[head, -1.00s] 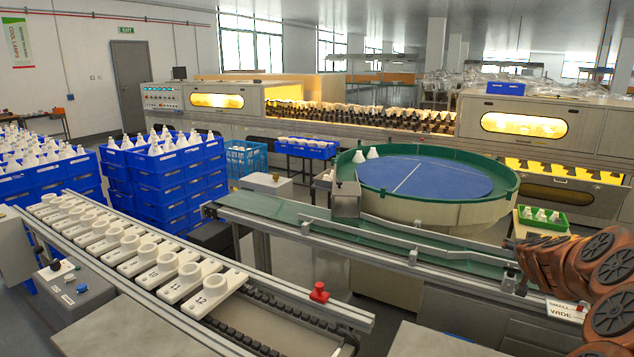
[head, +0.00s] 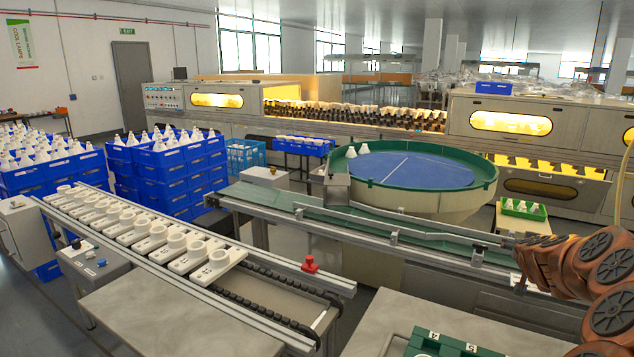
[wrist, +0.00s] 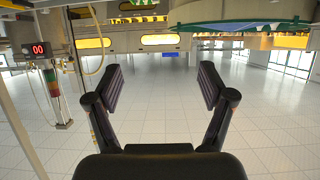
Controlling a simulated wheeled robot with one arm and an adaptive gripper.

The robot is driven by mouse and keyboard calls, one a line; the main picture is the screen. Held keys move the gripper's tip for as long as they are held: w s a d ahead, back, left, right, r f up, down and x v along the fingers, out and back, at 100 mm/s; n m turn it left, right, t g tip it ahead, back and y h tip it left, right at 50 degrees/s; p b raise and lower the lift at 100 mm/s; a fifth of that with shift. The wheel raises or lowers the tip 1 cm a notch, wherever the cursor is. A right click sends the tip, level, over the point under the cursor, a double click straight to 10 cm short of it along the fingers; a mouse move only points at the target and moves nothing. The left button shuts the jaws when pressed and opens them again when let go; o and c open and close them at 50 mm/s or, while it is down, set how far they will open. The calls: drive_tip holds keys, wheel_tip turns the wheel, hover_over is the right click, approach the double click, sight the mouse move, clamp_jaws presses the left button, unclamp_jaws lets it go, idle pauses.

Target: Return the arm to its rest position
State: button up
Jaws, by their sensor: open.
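My gripper (wrist: 161,88) shows in the wrist view with its two dark fingers spread wide. Nothing is between them. In the head view my brown arm is folded in at the right edge, and the gripper itself does not show there.
A conveyor of white sockets (head: 150,238) and a red button (head: 310,264) are at left. The green belt (head: 340,222) leads from the blue round table (head: 413,171) towards my arm. Stacked blue crates (head: 170,178) hold bulbs. A green tray (head: 440,344) lies near the bottom edge.

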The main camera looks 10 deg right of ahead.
drive_tip(key=w+a+f+n+t+y+b, duration=0.15)
drive_tip(key=a+y, duration=0.25)
drive_tip(key=a, duration=0.9)
drive_tip(key=w+a+n+g+y+b, duration=0.1)
drive_tip(key=w+a+n+y+b, duration=0.2)
drive_tip(key=a, duration=1.1)
drive_tip(key=s+a+f+n+g+y, duration=0.1)
drive_tip(key=s+a+f+g, duration=0.1)
drive_tip(key=s+a, duration=0.3)
drive_tip(key=s+a+f+n+g+y+b, duration=0.1)
drive_tip(key=s+a+f, duration=0.3)
drive_tip(key=a, duration=0.6)
drive_tip(key=s+a+f+n+g+y+b, duration=0.1)
drive_tip(key=s+a+f+n+g+y, duration=0.1)
drive_tip(key=s+a, duration=0.5)
drive_tip(key=shift+s+a+f+g+y, duration=0.25)
drive_tip(key=shift+s+f+g+y, duration=0.2)
drive_tip(key=shift+s+f, duration=0.25)
drive_tip(key=s+f+g+h+b, duration=0.2)
drive_tip(key=s+f+g, duration=0.15)
drive_tip(key=s, duration=1.05)
drive_tip(key=s+f+g+h+b, duration=0.1)
drive_tip(key=s+f+g+b, duration=0.2)
drive_tip(key=s, duration=1)
wheel_tip(320, 180, up, 20)
drive_tip(key=p, duration=2)
drive_tip(key=shift+s+a+r+p, duration=0.15)
drive_tip(key=shift+s+r+p, duration=0.15)
drive_tip(key=shift+p, duration=0.1)
